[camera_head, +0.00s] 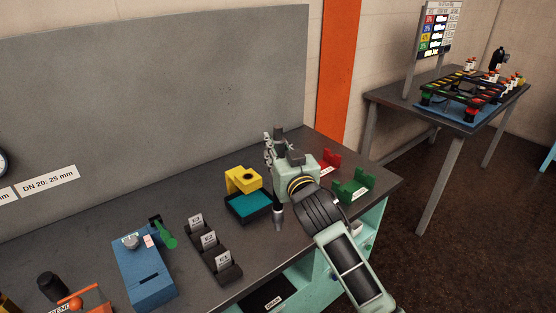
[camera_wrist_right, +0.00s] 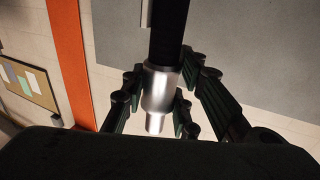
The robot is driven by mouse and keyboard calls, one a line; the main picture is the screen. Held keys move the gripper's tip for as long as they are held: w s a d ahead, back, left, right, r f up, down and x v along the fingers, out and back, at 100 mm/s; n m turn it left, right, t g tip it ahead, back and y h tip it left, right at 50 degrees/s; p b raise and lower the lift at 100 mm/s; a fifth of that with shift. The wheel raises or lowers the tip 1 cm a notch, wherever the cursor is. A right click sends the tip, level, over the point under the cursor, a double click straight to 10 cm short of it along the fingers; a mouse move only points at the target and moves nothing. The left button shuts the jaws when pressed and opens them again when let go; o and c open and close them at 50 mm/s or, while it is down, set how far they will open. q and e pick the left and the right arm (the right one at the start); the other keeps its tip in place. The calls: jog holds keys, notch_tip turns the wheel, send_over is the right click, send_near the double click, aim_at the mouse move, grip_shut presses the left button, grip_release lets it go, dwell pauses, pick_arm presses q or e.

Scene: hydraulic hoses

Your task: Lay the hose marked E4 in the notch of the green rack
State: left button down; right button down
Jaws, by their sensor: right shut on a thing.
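My right gripper (camera_head: 270,150) is over the back right part of the bench, left of the green rack and above the surface. It is shut on a black hose with a silver end fitting; the hose (camera_wrist_right: 168,35) and the fitting (camera_wrist_right: 157,95) show between the fingers in the wrist view. In the head view a hose end (camera_head: 278,214) hangs below the gripper, and my arm hides much of the hose. I cannot read a mark on it. The green rack (camera_head: 354,187), with a notch between its raised ends, stands near the bench's right edge. My left gripper is not in view.
A red rack (camera_head: 331,159) stands behind the green one. Left of my arm are a yellow block (camera_head: 242,179), a teal-topped tray (camera_head: 248,206), a black stand (camera_head: 229,274) with labelled cards and a blue device (camera_head: 146,274). A grey panel (camera_head: 150,100) backs the bench.

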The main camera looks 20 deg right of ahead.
jog(key=shift+f+p, duration=0.45)
jog(key=shift+f, duration=1.4)
jog(key=c, duration=1.8)
grip_release()
jog(key=shift+f, duration=0.3)
jog(key=o, duration=0.4)
jog(key=shift+s+r, duration=0.1)
jog(key=shift+r, duration=0.1)
